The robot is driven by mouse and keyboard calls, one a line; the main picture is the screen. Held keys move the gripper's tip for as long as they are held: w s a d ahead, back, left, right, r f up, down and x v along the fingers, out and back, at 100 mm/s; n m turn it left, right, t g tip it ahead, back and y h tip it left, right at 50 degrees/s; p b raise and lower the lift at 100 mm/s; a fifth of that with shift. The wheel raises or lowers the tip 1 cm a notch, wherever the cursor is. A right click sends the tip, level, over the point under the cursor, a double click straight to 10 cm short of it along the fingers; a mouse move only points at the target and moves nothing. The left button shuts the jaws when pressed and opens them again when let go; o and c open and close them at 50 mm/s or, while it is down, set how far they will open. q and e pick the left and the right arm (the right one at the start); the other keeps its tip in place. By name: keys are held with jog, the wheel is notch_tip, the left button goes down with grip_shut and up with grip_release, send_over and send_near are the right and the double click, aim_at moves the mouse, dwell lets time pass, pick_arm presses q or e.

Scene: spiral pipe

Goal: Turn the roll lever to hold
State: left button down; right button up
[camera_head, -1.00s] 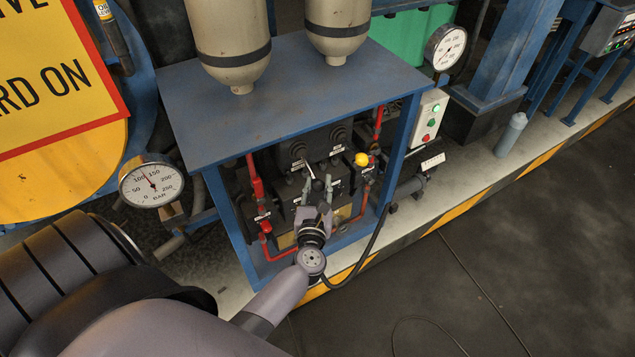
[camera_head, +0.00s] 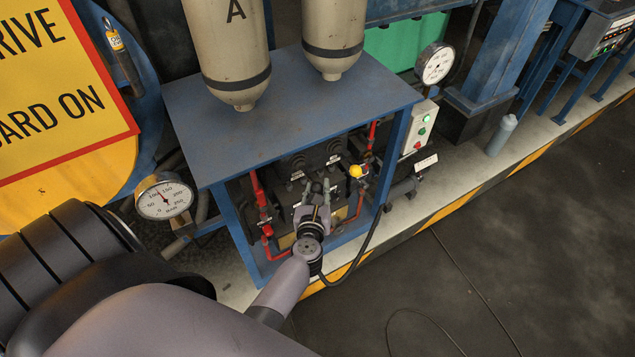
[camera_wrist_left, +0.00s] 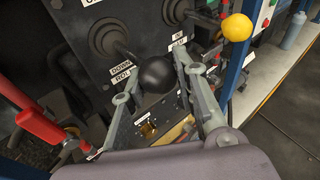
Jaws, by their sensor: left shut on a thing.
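A lever with a round black knob (camera_wrist_left: 157,75) shows in the left wrist view, in front of a dark panel with round rubber boots. My left gripper (camera_head: 316,188) reaches into the blue frame in the head view. In the left wrist view its fingers (camera_wrist_left: 155,88) stand on both sides of the knob, shut on the lever. Small white labels (camera_wrist_left: 122,73) sit on the panel left of the knob; one seems to read DOWN, the others are hard to read. In the head view my gripper hides most of this lever. My right gripper is not in view.
A yellow knob (camera_wrist_left: 236,27) sits right of the held lever, and a red handle (camera_wrist_left: 38,126) to its left. The blue-topped frame (camera_head: 290,105) surrounds the panel closely. A pressure gauge (camera_head: 164,196) stands left; a button box (camera_head: 419,127) is at right.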

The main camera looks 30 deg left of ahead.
pick_arm(q)
jog(key=c, duration=1.6)
grip_release()
jog(key=shift+w+a+r, duration=0.15)
jog(key=shift+r, duration=0.4)
jog(key=o, duration=0.4)
jog(key=shift+f, duration=0.25)
jog(key=shift+c, duration=0.2)
jog(key=shift+s, duration=0.2)
jog(key=f+v, duration=0.3)
jog(key=v, duration=1.1)
jog(key=shift+s+d+r, duration=0.15)
jog(key=shift+s+d, duration=0.2)
jog(key=shift+s, duration=0.15)
jog(key=shift+c, duration=0.4)
